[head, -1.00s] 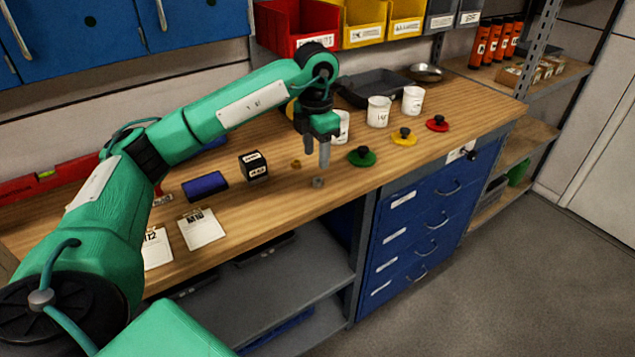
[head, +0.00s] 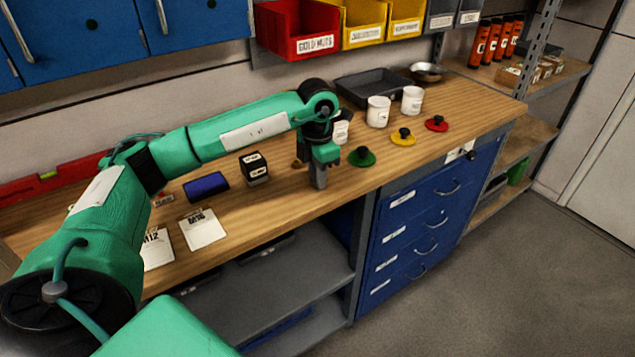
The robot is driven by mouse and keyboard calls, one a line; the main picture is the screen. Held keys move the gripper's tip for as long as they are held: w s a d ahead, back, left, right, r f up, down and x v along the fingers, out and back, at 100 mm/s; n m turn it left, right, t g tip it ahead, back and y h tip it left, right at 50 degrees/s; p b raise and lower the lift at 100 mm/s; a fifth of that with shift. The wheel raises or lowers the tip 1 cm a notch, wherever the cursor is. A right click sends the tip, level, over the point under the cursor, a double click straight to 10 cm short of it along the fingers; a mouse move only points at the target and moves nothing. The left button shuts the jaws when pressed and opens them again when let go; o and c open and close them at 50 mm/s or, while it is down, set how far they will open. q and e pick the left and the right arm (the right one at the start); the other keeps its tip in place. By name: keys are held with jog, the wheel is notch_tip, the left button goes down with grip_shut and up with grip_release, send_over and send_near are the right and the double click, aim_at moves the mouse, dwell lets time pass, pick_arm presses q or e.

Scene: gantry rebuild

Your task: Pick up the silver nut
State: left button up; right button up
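My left gripper (head: 319,183) points straight down, with its fingertips at the wooden bench top near the front edge. The silver nut is hidden at the fingertips; it showed at that spot in the earlier view. I cannot tell whether the fingers are apart or closed on it. My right gripper is not in view.
A brass-coloured nut (head: 296,163) lies just behind and left of the gripper. A green lid (head: 362,157) with a black knob is close on the right, with yellow (head: 403,138) and red (head: 437,124) ones beyond. A black box (head: 254,168) stands left. White cups (head: 378,112) stand behind.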

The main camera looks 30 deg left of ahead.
pick_arm(q)
grip_shut()
jog(key=shift+r, duration=0.1)
